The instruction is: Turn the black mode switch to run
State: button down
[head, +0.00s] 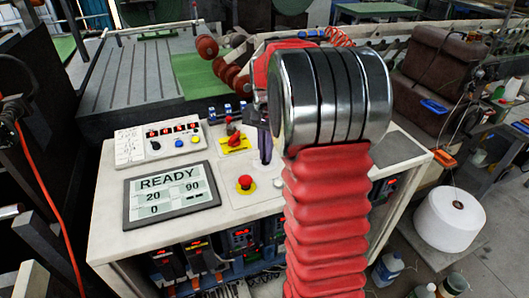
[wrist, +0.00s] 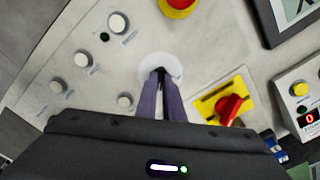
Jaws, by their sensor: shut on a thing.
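The black mode switch (wrist: 160,71) shows only as a small dark bit on a round white plate (wrist: 175,64) in the wrist view. My gripper (wrist: 161,80) is shut on it, its two purple-grey fingers pointing down at the panel. The fingers hide most of the switch, so I cannot tell where it points. In the head view my gripper (head: 265,157) reaches down to the panel top, and the switch is hidden there. A display (head: 170,194) on the panel reads READY, with 20, 90 and 0.
A red emergency button (head: 245,184) and a red rotary switch (head: 232,139) on a yellow plate stand close by my fingers. Several white knobs (wrist: 82,58) line the other side. A counter box (head: 160,142) stands at the back left. A white spool (head: 449,219) stands right of the cabinet.

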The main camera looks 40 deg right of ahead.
jog(key=shift+w+a, duration=0.1)
jog(key=shift+a, duration=0.05)
jog(key=c, duration=1.9)
grip_release()
jog(key=shift+o, duration=0.2)
jog(key=shift+r, duration=0.1)
notch_tip(320, 180, up, 14)
jog(key=shift+f, duration=0.2)
